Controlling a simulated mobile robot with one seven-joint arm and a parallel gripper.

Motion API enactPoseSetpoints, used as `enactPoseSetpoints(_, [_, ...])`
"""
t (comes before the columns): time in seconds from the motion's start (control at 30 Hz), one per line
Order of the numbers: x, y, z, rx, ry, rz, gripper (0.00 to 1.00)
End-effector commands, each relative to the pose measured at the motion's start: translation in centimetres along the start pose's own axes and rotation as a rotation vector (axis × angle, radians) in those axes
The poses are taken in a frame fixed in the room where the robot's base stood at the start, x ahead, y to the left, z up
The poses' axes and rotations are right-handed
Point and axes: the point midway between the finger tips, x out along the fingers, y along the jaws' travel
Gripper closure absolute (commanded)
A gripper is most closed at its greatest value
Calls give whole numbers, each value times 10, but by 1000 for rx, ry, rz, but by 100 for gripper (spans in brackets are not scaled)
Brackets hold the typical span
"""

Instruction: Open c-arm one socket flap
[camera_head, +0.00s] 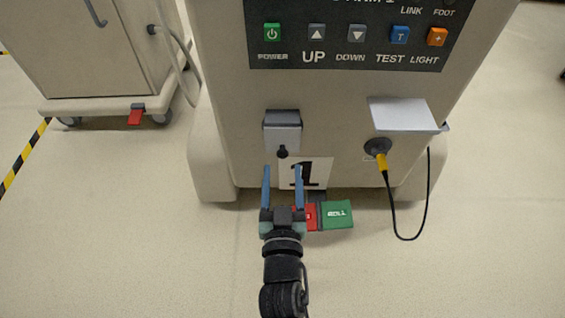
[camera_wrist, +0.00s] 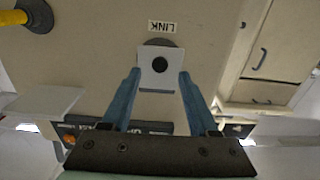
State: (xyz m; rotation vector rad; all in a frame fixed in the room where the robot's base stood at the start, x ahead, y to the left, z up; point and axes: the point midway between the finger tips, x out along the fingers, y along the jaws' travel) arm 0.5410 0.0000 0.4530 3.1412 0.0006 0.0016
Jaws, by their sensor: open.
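The c-arm one cabinet (camera_head: 225,110) stands ahead with a "1" label. A small grey flap (camera_head: 283,137) with a black knob (camera_head: 282,152) hangs shut, flat against its front. In the wrist view, which is upside down, the flap (camera_wrist: 147,76) with its round black knob lies beside a "LINK" label (camera_wrist: 163,27). My gripper (camera_head: 284,170) is open and empty, its blue fingertips just below the knob in the head view. In the wrist view the fingertips (camera_wrist: 160,73) appear on either side of the flap; whether they touch it I cannot tell.
A second grey flap (camera_head: 403,113) stands out over a socket with a yellow plug (camera_head: 381,160) and black cable. Above is a button panel (camera_head: 340,40). Red (camera_head: 312,217) and green (camera_head: 337,215) pedals sit at the base. Another cart (camera_head: 90,60) stands left. Floor at right is clear.

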Motion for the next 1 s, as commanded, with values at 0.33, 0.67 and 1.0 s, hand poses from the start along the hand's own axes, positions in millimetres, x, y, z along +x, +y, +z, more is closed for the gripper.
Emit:
enactPoseSetpoints(0.33, [40,0,-1,0,0,0,40])
enactPoseSetpoints(0.67, [44,0,0,1,-2,0,40])
enactPoseSetpoints(1.0, [43,0,0,0,-1,0,95])
